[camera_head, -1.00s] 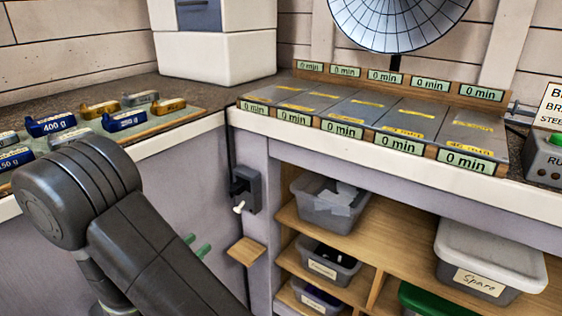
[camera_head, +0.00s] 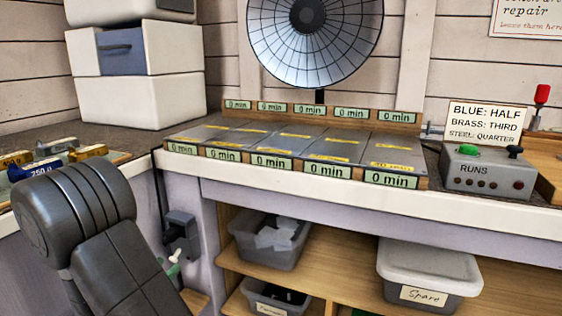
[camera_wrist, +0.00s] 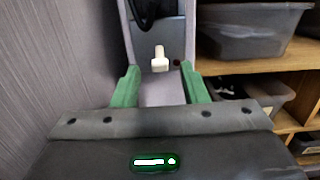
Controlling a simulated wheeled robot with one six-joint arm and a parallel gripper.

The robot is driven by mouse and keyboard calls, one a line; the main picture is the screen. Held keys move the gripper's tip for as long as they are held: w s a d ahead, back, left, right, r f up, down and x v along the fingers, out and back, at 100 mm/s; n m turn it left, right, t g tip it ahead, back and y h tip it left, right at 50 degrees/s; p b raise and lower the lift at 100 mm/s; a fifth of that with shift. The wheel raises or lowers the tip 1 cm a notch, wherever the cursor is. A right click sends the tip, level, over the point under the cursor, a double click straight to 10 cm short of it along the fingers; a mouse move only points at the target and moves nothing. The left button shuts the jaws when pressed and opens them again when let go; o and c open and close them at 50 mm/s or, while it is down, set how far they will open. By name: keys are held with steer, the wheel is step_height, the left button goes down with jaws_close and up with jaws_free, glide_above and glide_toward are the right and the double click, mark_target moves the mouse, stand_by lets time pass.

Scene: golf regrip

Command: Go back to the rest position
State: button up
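My gripper (camera_wrist: 160,88) shows in the wrist view with its two green fingers spread apart and nothing between them. Past the fingertips is a dark wall fitting with a white plug-like piece (camera_wrist: 159,60); the gripper looks apart from it, though the distance is hard to judge. In the head view my dark arm fills the lower left and hides most of the gripper. A bit of green finger shows beside the dark wall fitting (camera_head: 181,232) under the bench.
The bench holds a row of grey panels (camera_head: 297,142) with "0 min" labels, a RUNS box (camera_head: 487,172) and a round dish lamp (camera_head: 312,40). Labelled blue and brass weights (camera_head: 88,152) sit at left. Shelves below hold a grey bin (camera_head: 270,240) and a lidded Spare bin (camera_head: 428,262).

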steer(key=shift+x, duration=1.15)
steer(key=shift+s+a, duration=0.1)
steer(key=r+p+v, duration=0.1)
steer(key=p+v, duration=0.2)
steer(key=v, duration=1.1)
steer(key=g+y+p, duration=0.2)
steer(key=g+p, duration=0.1)
steer(key=g, duration=0.1)
glide_toward(177, 251)
steer(key=x, duration=0.6)
steer(key=g+p, duration=0.1)
steer(key=p, duration=0.1)
steer(key=r+g+p, duration=0.1)
steer(key=p, duration=0.1)
steer(key=shift+w+g+y+p, duration=0.2)
steer(key=shift+g+y+p, duration=0.2)
steer(key=g+p, duration=0.1)
steer(key=p, duration=0.1)
steer(key=g+y+p, duration=0.1)
steer(key=p, duration=0.1)
steer(key=shift+w+r+p, duration=0.2)
steer(key=shift+r+p, duration=0.1)
steer(key=shift+p, duration=0.05)
